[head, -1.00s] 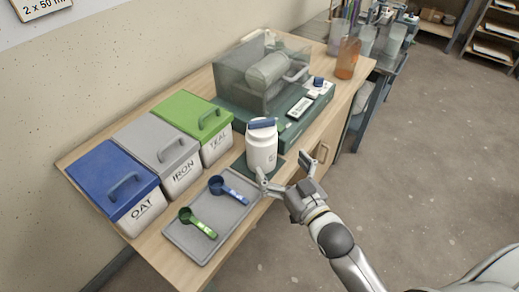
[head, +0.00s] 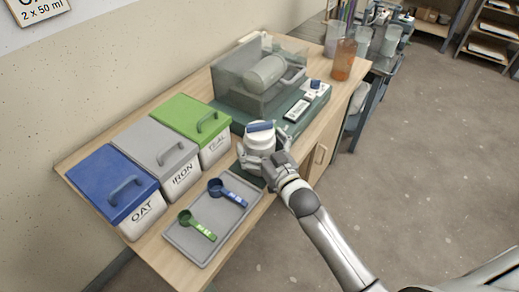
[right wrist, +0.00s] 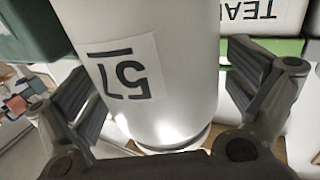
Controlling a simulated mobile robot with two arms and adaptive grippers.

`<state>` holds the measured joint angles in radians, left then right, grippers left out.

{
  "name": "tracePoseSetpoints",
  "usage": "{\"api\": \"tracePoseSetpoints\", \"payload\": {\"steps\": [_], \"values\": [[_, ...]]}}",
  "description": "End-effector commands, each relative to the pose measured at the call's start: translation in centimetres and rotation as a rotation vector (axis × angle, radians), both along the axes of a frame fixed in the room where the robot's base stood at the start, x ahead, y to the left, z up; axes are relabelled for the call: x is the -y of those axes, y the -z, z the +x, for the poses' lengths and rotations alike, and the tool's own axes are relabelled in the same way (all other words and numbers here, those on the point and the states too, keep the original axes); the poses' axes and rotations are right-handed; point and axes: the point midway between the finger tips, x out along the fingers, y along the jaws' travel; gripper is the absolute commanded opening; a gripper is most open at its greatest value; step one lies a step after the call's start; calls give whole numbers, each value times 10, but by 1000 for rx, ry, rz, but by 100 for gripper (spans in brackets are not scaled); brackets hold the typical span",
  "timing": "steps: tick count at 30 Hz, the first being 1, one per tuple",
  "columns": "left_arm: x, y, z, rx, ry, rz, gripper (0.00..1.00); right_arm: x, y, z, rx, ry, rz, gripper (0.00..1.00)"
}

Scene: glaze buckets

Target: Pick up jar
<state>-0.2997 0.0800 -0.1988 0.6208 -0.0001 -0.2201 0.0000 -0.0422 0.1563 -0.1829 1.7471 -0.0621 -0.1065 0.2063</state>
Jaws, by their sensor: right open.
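The white jar (head: 261,138) stands on a dark mat near the front edge of the wooden bench, with a blue strip on its top. In the right wrist view the jar (right wrist: 150,55) fills the middle and bears a label reading 57, upside down. My right gripper (head: 264,158) is around the jar in the head view. Its fingers are open, one on each side of the jar, with gaps visible in the right wrist view. The gripper hides the jar's lower part in the head view. My left gripper is not in view.
Left of the jar stand bins labelled OAT (head: 112,184), IRON (head: 160,150) and TEAL (head: 196,122). A grey tray (head: 186,249) with a blue scoop (head: 228,191) and a green scoop (head: 196,225) lies in front of them. A transparent-walled machine (head: 240,85) stands behind the jar.

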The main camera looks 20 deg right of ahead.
Motion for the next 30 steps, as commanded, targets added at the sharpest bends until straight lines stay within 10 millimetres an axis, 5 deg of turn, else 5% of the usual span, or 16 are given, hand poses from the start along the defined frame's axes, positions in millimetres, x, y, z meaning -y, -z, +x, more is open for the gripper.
{"api": "tracePoseSetpoints", "payload": {"steps": [8, 21, 30], "values": [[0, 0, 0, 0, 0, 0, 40, -1, 0, 2, 0, 0, 1, 97], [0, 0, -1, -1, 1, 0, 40, 0, 0, 2, 0, 0, 1, 41], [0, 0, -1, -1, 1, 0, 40, -1, -7, 3, 13, -1, 3, 41]]}}
